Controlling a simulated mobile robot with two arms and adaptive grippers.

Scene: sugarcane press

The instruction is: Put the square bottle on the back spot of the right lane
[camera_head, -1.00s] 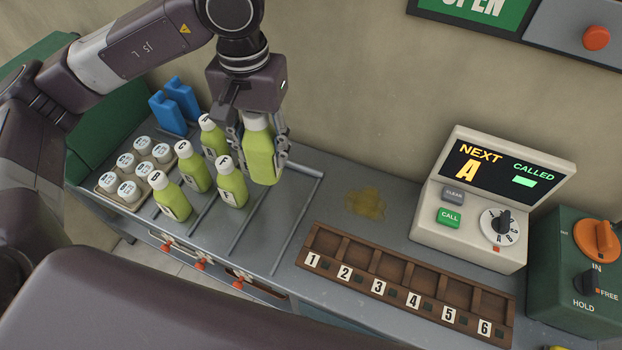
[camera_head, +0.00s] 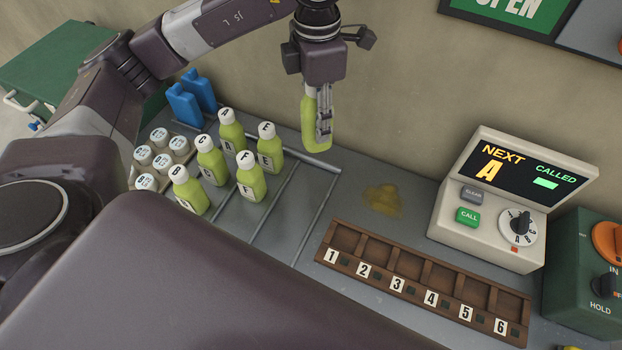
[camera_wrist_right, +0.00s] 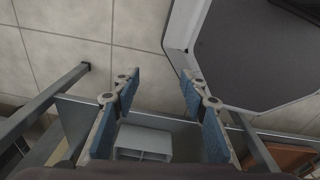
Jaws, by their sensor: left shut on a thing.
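My left gripper (camera_head: 322,135) is shut on a yellow-green bottle (camera_head: 311,118) and holds it upright. In the head view, the bottle's lower end overlaps the back rail (camera_head: 298,152) of the metal rack; its height above the rack is hard to judge. The right lane (camera_head: 303,195) of the rack is an empty strip between two rails, in front of and below the bottle. My right gripper (camera_wrist_right: 156,85) shows in the right wrist view, open and empty, with blue finger pads.
Several lettered bottles, including E (camera_head: 269,150) and F (camera_head: 250,180), stand in the lanes to the left. White-capped jars (camera_head: 146,155) and blue blocks (camera_head: 184,105) are further left. A numbered wooden tray (camera_head: 420,272) and the display console (camera_head: 490,215) stand right.

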